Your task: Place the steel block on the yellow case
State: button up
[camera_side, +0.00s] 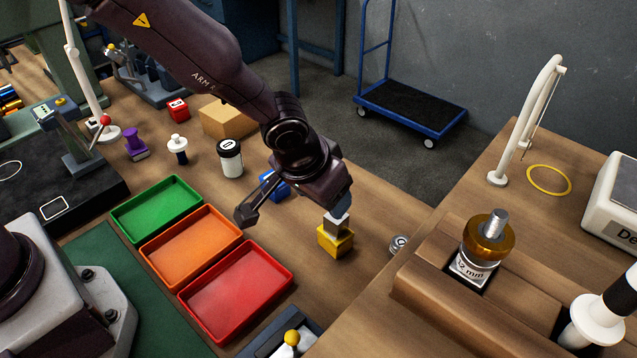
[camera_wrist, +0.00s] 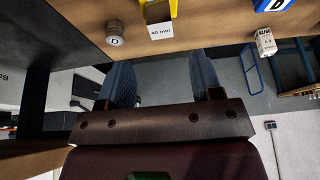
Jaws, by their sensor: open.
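The steel block (camera_side: 337,223) is small and grey, and sits on top of the yellow case (camera_side: 335,243) in the side view. In the wrist view the block (camera_wrist: 160,31), with a "40 mm" label, shows near the top edge, with a strip of the yellow case (camera_wrist: 174,7) beside it. My gripper (camera_side: 341,203) is just above the block in the side view; its bluish fingertip hides part of the block's top. In the wrist view my gripper (camera_wrist: 159,64) has its two fingers apart, with the block beyond the tips and nothing held between them.
A blue case (camera_side: 270,186) stands partly behind my arm. A round grey piece (camera_side: 399,244) lies right of the yellow case. Green, orange and red trays (camera_side: 237,290) lie to the left. A wooden fixture with a brass-collared part (camera_side: 487,238) stands at the right.

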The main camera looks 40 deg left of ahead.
jog(key=shift+v, duration=1.3)
jog(key=s+a+r, duration=0.3)
jog(key=a+r, duration=0.4)
jog(key=r, duration=0.2)
jog(key=s+a+r, duration=0.5)
jog(key=s, duration=0.3)
jog(key=s+a+r+t, duration=0.1)
jog(key=s+a+r, duration=0.3)
jog(key=s+a, duration=0.2)
jog(key=s, duration=0.2)
jog(key=shift+s+a+r, duration=0.25)
jog(key=shift+s+r, duration=0.1)
jog(key=shift+r, duration=0.05)
